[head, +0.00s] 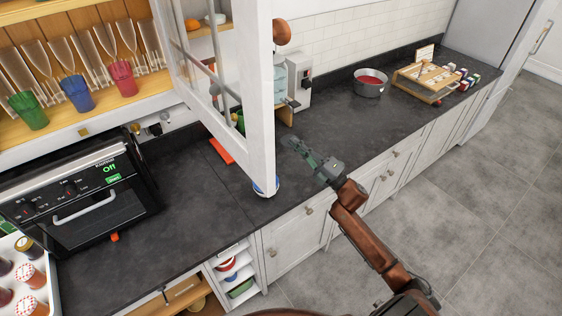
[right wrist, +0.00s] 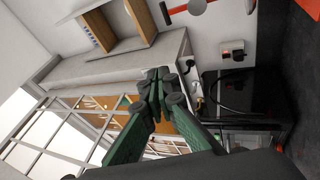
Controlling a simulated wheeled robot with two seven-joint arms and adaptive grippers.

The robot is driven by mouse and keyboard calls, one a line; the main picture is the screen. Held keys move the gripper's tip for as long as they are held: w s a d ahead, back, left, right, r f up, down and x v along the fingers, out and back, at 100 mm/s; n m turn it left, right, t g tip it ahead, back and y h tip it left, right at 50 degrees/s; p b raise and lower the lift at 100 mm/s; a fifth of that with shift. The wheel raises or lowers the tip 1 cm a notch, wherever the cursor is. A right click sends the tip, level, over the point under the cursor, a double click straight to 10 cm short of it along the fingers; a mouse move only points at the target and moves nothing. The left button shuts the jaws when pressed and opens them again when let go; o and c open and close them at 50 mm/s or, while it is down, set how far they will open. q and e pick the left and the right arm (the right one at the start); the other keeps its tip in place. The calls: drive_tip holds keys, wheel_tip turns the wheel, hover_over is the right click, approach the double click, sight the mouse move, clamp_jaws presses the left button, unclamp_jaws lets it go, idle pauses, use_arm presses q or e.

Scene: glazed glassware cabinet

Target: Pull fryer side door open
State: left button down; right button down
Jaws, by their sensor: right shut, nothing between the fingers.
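The glazed white cabinet door (head: 262,85) on the fryer's side stands swung out from the cabinet, over the counter. A white-framed glazed panel also shows at the lower left of the right wrist view (right wrist: 50,118). The black fryer (head: 85,197) with a green "Off" display stands on the counter below the cabinet, and a black appliance body shows in the right wrist view (right wrist: 237,92). My right gripper (head: 290,141) is shut and empty, just right of the door's lower free edge in the head view. Its green fingers meet in the right wrist view (right wrist: 158,82). My left gripper is out of view.
Several glasses and coloured cups (head: 76,93) stand on the open cabinet shelf. A pot (head: 370,82) and a wooden rack (head: 428,80) stand farther along the dark counter. Jars (head: 30,275) stand at lower left. The counter between fryer and door is mostly clear.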

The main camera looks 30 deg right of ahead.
drive_tip(key=s+a+r+n+g+y, duration=0.2)
drive_tip(key=r+n+y, duration=0.3)
drive_tip(key=r+n, duration=0.1)
drive_tip(key=s+a+r+n+g+y, duration=0.2)
drive_tip(key=r+n+g+y, duration=0.1)
drive_tip(key=r+n+y, duration=0.25)
drive_tip(key=s+a+r+n+g, duration=0.1)
drive_tip(key=s+r+n+g, duration=0.3)
drive_tip(key=s+n+g, duration=0.6)
drive_tip(key=s+a+r+n+g, duration=0.1)
drive_tip(key=s+r+n+g, duration=0.5)
drive_tip(key=n, duration=0.6)
drive_tip(key=s+a+f+g+p, duration=0.1)
drive_tip(key=a+p, duration=0.4)
drive_tip(key=a, duration=0.8)
drive_tip(key=shift+s+a+g, duration=0.25)
drive_tip(key=shift+s+g, duration=0.05)
drive_tip(key=shift+s, duration=0.15)
drive_tip(key=shift+f, duration=0.1)
